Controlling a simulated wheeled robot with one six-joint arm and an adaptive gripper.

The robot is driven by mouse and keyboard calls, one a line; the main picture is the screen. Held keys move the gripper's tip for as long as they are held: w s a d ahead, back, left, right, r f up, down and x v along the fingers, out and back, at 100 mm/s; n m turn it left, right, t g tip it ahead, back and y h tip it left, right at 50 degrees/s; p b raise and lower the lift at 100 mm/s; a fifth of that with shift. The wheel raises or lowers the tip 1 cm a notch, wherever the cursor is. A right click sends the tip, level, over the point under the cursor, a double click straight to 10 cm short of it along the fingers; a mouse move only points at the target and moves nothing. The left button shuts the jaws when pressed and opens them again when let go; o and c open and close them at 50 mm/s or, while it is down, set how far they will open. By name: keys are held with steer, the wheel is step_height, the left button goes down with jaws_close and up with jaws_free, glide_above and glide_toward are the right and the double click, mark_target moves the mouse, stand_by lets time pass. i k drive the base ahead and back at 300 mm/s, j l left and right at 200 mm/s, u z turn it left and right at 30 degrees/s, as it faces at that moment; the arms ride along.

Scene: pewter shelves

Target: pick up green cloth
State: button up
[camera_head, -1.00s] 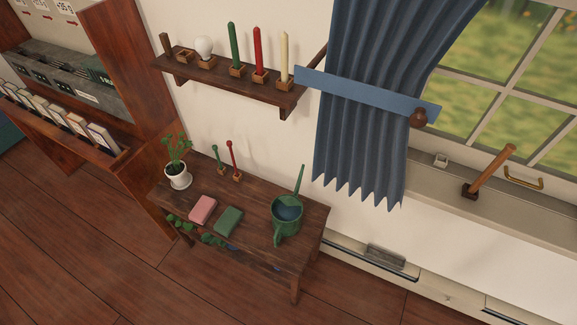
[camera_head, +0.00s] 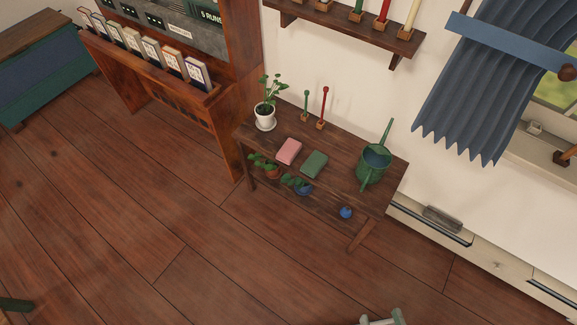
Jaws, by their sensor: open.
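The green cloth (camera_head: 314,165) is a small folded dark green block. It lies flat on top of a dark wooden table (camera_head: 340,158) against the wall. A pink folded cloth (camera_head: 289,151) lies just left of it, with a narrow gap between. A green watering can (camera_head: 373,165) stands to its right, with bare wood between. My gripper cannot be made out in the view. A pale grey part, cut off at the bottom edge, may be part of my arm. Nothing touches or covers the green cloth.
A potted plant (camera_head: 265,115) and red and green upright sticks in small holders (camera_head: 320,125) stand at the table's back. The lower shelf holds plants and a blue ball (camera_head: 346,212). A candle shelf (camera_head: 345,25) hangs above. The wooden floor (camera_head: 200,260) in front is clear.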

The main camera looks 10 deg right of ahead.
mark_target(311, 167)
steer(key=i+j, duration=0.3)
steer(key=i+j+z, duration=0.15)
steer(key=j, duration=0.3)
steer(key=i+j, duration=0.4)
steer(key=i+j+z, duration=0.1)
steer(key=i+j, duration=0.15)
steer(key=j, duration=0.1)
